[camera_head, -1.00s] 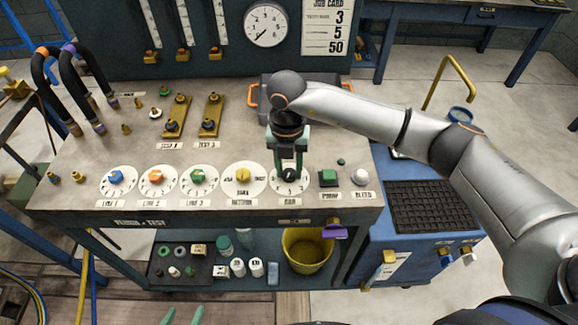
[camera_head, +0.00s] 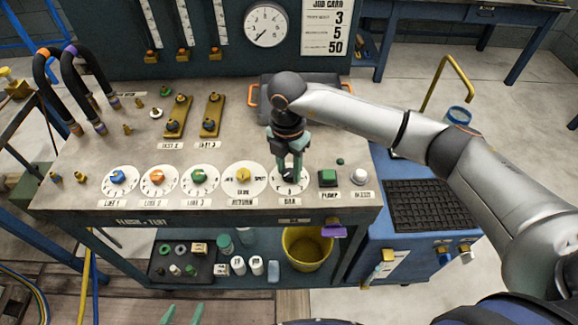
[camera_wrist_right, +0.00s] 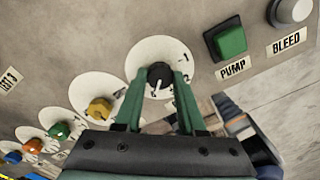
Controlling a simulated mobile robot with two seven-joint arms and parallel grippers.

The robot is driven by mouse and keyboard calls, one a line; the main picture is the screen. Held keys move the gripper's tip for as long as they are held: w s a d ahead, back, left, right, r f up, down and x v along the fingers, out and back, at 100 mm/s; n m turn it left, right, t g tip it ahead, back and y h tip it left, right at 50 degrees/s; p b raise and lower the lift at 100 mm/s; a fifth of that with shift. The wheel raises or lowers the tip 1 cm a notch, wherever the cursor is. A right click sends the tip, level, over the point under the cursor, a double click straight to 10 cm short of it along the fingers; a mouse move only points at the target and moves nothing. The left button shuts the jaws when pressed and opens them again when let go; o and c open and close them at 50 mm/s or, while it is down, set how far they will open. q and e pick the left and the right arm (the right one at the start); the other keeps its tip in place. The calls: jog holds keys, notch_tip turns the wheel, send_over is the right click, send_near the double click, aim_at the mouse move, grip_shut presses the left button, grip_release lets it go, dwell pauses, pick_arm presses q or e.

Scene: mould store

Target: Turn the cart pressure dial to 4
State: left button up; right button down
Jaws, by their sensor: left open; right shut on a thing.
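The pressure dial (camera_head: 303,186) is a white numbered disc with a black knob, labelled BAR, on the cart's bench top. My right gripper (camera_head: 290,172) reaches down over it, its green fingers shut on the black knob (camera_wrist_right: 159,75). In the right wrist view the dial (camera_wrist_right: 146,52) shows a 1 and a 2 on its right side. The knob's white mark points toward the bottom of that picture; the number it points at is hidden or unreadable. My left gripper (camera_head: 183,315) shows only its green fingertips at the bottom edge, apart and empty.
Left of the dial are a yellow RETURN knob (camera_head: 243,175) and several coloured line knobs. Right of it are the green PUMP button (camera_head: 328,178) and the white BLEED knob (camera_head: 360,177). A round gauge (camera_head: 266,25) and a job card (camera_head: 327,27) are on the back panel.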

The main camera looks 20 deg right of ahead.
aim_at(288, 172)
jog(key=c, duration=0.5)
grip_release()
jog(key=shift+r, duration=0.1)
notch_tip(288, 172, up, 12)
jog(key=b, duration=0.1)
jog(key=shift+w+r, duration=0.15)
jog(key=shift+r, duration=0.05)
jog(key=shift+a, duration=0.1)
dwell(0.3)
